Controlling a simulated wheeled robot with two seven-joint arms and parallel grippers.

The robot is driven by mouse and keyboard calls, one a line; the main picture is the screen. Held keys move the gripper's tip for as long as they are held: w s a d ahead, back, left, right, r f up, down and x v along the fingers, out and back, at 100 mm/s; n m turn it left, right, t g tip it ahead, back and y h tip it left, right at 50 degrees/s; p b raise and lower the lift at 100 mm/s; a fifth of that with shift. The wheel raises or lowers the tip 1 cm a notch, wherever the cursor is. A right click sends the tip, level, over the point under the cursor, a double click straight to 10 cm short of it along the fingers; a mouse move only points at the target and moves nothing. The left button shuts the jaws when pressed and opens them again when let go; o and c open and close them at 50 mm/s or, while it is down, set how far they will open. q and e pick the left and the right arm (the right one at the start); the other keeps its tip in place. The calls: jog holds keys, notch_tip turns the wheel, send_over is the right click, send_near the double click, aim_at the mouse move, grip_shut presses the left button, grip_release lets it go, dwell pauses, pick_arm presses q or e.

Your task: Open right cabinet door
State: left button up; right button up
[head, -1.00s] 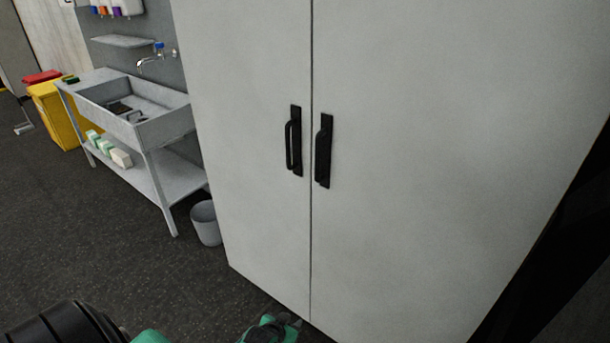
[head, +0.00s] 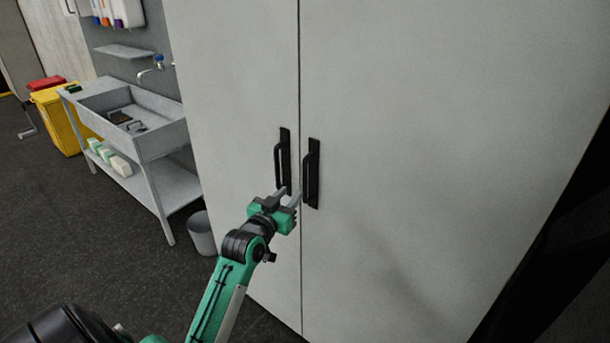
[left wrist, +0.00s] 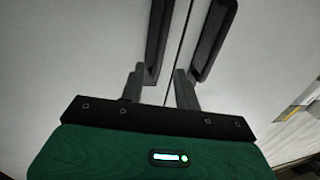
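The grey cabinet's right door (head: 430,130) is shut, flush with the left door (head: 235,90) along a thin seam. The right door's black handle (head: 311,174) stands upright just right of the seam; the left door's handle (head: 283,160) is just left of it. My left gripper (head: 289,195) is open near the lower ends of the handles. In the left wrist view its two fingers (left wrist: 157,84) are apart with nothing between them; the right handle (left wrist: 212,40) is up and right, the left handle (left wrist: 157,42) beyond the left finger. My right gripper is not seen.
A steel sink bench (head: 150,140) stands left of the cabinet, with a grey bucket (head: 202,234) at its foot. A yellow bin (head: 62,118) is farther left. Dark floor (head: 80,230) in front is clear.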

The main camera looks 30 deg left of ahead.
aim_at(305, 178)
pick_arm(q)
jog(key=w+p, duration=0.1)
jog(key=w, duration=0.5)
jog(key=w+a+p, duration=0.1)
jog(key=w, duration=0.2)
jog(key=shift+w+a+p, duration=0.1)
jog(key=shift+w+p, duration=0.15)
jog(key=shift+p, duration=0.05)
jog(key=shift+w, duration=0.1)
jog(key=shift+c, duration=0.3)
grip_shut()
